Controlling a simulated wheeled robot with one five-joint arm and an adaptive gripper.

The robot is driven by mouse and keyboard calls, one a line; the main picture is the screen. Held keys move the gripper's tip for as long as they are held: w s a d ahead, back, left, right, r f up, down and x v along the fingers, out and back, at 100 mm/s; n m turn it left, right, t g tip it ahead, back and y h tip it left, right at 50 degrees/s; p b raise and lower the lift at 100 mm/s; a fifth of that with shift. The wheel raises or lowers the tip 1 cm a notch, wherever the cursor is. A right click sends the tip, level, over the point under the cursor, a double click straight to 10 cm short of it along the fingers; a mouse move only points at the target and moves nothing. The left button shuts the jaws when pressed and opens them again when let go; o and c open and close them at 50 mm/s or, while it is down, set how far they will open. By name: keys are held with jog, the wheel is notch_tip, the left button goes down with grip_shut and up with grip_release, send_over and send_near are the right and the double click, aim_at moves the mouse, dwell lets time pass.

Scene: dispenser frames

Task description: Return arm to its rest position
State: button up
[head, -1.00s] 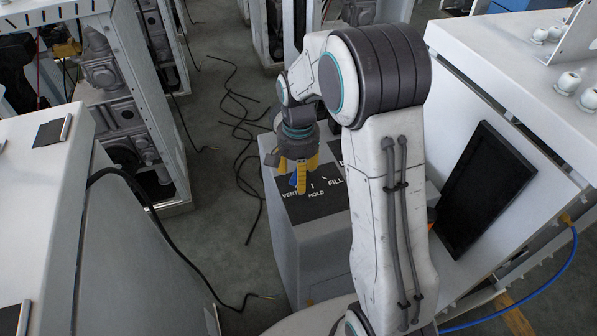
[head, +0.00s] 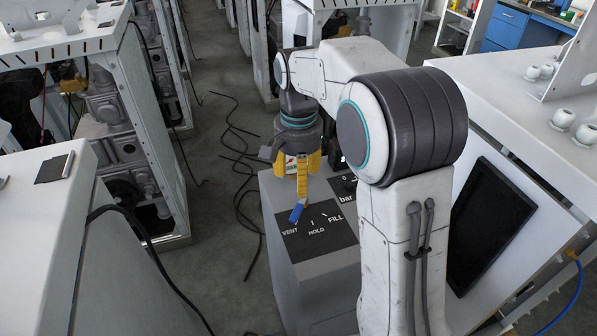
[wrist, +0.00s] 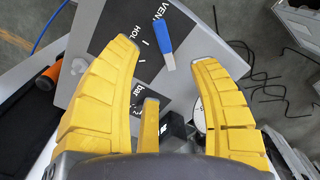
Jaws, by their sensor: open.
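My gripper (head: 297,180) has yellow ribbed fingers and hangs above the grey dispenser box (head: 290,275). In the wrist view its fingers (wrist: 166,55) are spread wide with nothing between them. A blue handle (head: 297,213) lies on the black dial plate (head: 325,240), near the VENT label; HOLD and FILL are further round. The handle also shows in the wrist view (wrist: 164,40), past the fingertips and apart from them. My fingers partly hide the handle's upper end in the head view.
Behind the dial are a "bar" plate (head: 350,198) and a round white part (wrist: 203,115). A dark screen (head: 490,225) on a white cabinet stands right. White cabinets stand left. Black cables (head: 240,160) lie on the floor, which is otherwise open.

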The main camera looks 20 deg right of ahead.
jog(key=shift+r, duration=0.4)
dwell(0.3)
jog(key=s+f+n, duration=0.6)
jog(key=s+n, duration=0.1)
jog(key=s+r+t+p, duration=0.1)
jog(key=s+r, duration=0.2)
jog(key=s, duration=0.4)
jog(key=s+r+n+t, duration=0.1)
jog(key=s+r+t, duration=0.1)
jog(key=s+r, duration=0.2)
jog(key=shift+s+p, duration=0.4)
jog(key=shift+s, duration=1.2)
